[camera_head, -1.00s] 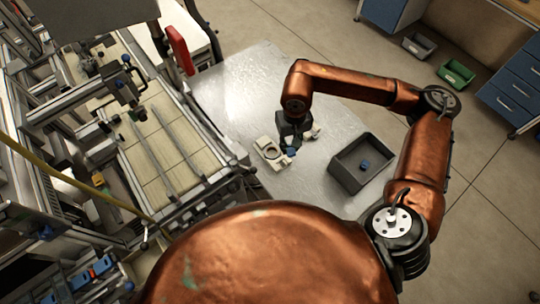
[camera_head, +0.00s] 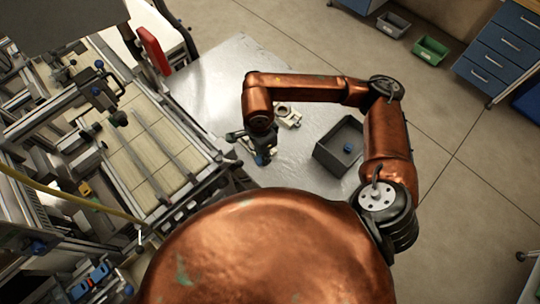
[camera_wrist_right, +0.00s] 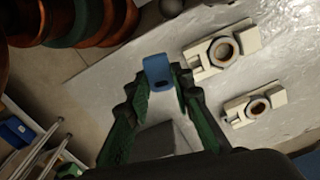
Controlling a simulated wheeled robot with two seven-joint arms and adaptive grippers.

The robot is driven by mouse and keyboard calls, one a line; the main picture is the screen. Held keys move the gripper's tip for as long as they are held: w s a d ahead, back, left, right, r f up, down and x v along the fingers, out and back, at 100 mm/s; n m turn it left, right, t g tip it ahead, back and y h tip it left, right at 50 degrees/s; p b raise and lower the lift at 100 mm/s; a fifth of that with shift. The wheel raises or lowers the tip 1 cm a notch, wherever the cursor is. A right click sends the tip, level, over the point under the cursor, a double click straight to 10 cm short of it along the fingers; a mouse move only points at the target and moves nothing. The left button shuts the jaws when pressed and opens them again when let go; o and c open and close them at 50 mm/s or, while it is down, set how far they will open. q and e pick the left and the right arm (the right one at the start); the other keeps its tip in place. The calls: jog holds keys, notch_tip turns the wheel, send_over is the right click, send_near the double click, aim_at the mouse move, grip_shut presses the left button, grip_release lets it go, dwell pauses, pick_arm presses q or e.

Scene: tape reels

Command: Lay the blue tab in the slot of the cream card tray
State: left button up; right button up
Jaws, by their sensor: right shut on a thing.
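My right gripper (camera_head: 262,160) is shut on the blue tab (camera_head: 261,158), over the metal table. In the wrist view the blue tab (camera_wrist_right: 158,70) sits between the fingertips (camera_wrist_right: 160,82) and sticks out past them. Two cream pieces with dark-ringed round openings lie on the table, apart from the tab: a larger one (camera_wrist_right: 222,50) and a smaller one (camera_wrist_right: 254,104). I cannot tell for certain which is the cream card tray, nor make out its slot. One cream piece (camera_head: 287,116) shows behind my arm in the head view; the other is largely hidden there. My left gripper is out of view.
A railed conveyor (camera_head: 150,150) borders the table on the left. The table's far part (camera_head: 215,75) is clear.

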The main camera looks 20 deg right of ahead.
jog(key=s+a+m, duration=0.2)
jog(key=a+m, duration=0.1)
jog(key=m, duration=0.5)
jog(key=m+p, duration=0.3)
jog(key=m, duration=0.5)
send_near(271, 152)
jog(key=s+a+f, duration=0.1)
jog(key=s+f, duration=0.1)
jog(key=s, duration=0.1)
jog(key=f, duration=0.1)
jog(key=f+p, duration=0.1)
jog(key=f, duration=0.1)
jog(key=shift+w+f, duration=0.2)
jog(key=shift+w, duration=0.2)
jog(key=shift+f, duration=0.1)
jog(key=shift+f+b, duration=0.5)
jog(key=shift+b, duration=0.15)
